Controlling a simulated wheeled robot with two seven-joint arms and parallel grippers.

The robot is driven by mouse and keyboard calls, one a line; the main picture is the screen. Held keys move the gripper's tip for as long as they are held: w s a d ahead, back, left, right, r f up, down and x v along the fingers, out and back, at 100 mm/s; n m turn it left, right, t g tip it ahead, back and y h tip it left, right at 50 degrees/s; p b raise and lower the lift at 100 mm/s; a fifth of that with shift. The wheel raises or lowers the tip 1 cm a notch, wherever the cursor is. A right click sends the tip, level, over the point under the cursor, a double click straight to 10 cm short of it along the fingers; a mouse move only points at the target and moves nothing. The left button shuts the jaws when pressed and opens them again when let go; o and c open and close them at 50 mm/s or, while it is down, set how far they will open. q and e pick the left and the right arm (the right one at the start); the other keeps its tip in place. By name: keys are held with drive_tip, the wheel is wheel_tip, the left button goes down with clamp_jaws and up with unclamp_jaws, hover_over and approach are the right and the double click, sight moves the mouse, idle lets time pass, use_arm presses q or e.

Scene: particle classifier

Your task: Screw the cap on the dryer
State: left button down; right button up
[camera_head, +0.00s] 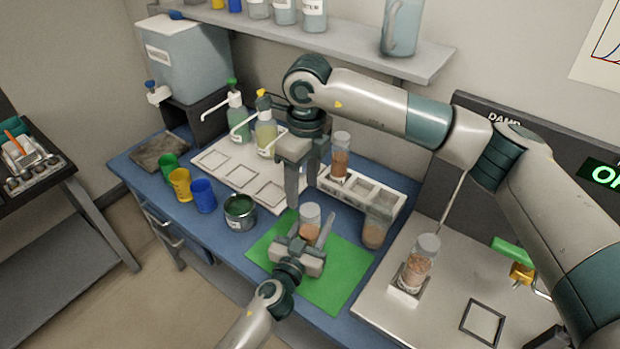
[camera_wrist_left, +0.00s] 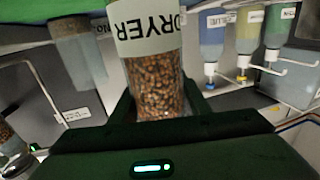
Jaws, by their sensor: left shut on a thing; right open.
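The dryer (camera_head: 310,222) is a clear cylinder of brown grains with a pale upper part, standing upright over the green mat (camera_head: 345,287). My left gripper (camera_head: 308,232) is shut around it from the front. In the left wrist view the dryer (camera_wrist_left: 158,85) shows its DRYER label between the fingers, and its top is cut off. My right gripper (camera_head: 303,187) points down just behind and above the dryer, open, with nothing seen between its fingers. I cannot make out a separate cap, nor whether one sits on the dryer.
A white rack (camera_head: 368,190) with a grain-filled cylinder (camera_head: 340,160) stands behind. Another filled cylinder (camera_head: 418,262) stands on the grey platform at right. A can (camera_head: 240,213) and coloured cups (camera_head: 203,196) stand left of the mat. A shelf (camera_head: 330,45) hangs above.

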sight(310, 209)
drive_tip(key=n, duration=0.3)
drive_tip(key=d+r+n, duration=0.1)
drive_tip(key=shift+n, duration=0.3)
drive_tip(key=n, duration=0.3)
drive_tip(key=shift+d+r+n+h, duration=0.2)
drive_tip(key=shift+d+n+h, duration=0.1)
drive_tip(key=shift+f, duration=4)
drive_tip(key=c, duration=1.1)
drive_tip(key=m, duration=0.5)
drive_tip(key=o, duration=1.2)
drive_tip(key=shift+o, duration=0.2)
